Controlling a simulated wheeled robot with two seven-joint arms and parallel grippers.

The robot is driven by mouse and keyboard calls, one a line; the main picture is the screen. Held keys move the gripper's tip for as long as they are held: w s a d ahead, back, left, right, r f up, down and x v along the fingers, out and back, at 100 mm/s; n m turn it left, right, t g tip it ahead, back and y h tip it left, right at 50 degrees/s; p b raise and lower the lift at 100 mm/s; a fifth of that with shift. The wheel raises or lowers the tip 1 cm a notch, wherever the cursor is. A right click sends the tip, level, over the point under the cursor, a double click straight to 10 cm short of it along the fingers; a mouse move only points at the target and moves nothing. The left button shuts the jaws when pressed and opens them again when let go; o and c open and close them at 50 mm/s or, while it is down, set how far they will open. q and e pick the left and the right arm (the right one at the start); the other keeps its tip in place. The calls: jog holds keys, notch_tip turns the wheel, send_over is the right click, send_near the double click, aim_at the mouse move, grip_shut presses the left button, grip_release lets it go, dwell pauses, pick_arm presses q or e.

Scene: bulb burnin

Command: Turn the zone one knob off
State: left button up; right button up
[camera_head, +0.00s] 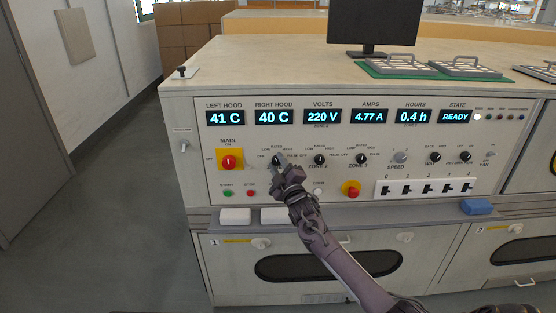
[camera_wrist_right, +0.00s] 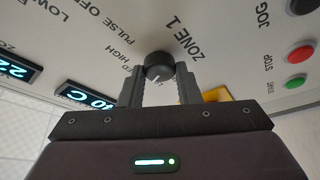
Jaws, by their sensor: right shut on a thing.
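The zone one knob (camera_head: 276,160) is a small black dial on the white control panel, left of the zone 2 knob (camera_head: 320,159) and zone 3 knob (camera_head: 361,159). My right gripper (camera_head: 281,163) is at it and hides much of it and its label. In the right wrist view the black knob (camera_wrist_right: 158,65) sits between the two fingertips of my right gripper (camera_wrist_right: 160,76), shut on its sides. The ZONE 1 label shows beside it. A pale pointer mark shows on the knob, but which setting it points at is hard to tell. My left gripper is not in view.
The red MAIN switch on its yellow plate (camera_head: 230,160) is left of the knob. Green (camera_head: 228,193) and red (camera_head: 251,193) buttons sit below. A ledge (camera_head: 350,215) runs below the panel.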

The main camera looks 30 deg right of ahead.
jog(key=n+g+p, duration=0.1)
jog(key=n+p, duration=0.1)
jog(key=n, duration=0.1)
jog(key=n+g+y+p, duration=0.1)
jog(key=n+p, duration=0.1)
jog(key=n, duration=0.1)
jog(key=shift+r+n, duration=0.2)
jog(key=shift+n, duration=0.2)
jog(key=shift+n+g+y+p, duration=0.3)
jog(key=shift+n+g+p, duration=0.4)
jog(key=shift+n, duration=0.4)
jog(key=shift+f+n+g+p, duration=0.1)
jog(key=shift+n+g+p, duration=0.2)
jog(key=shift+n+p, duration=0.5)
jog(key=shift+n, duration=0.4)
jog(key=o, duration=1)
jog(key=shift+b+v, duration=0.35)
jog(key=shift+v, duration=3.6)
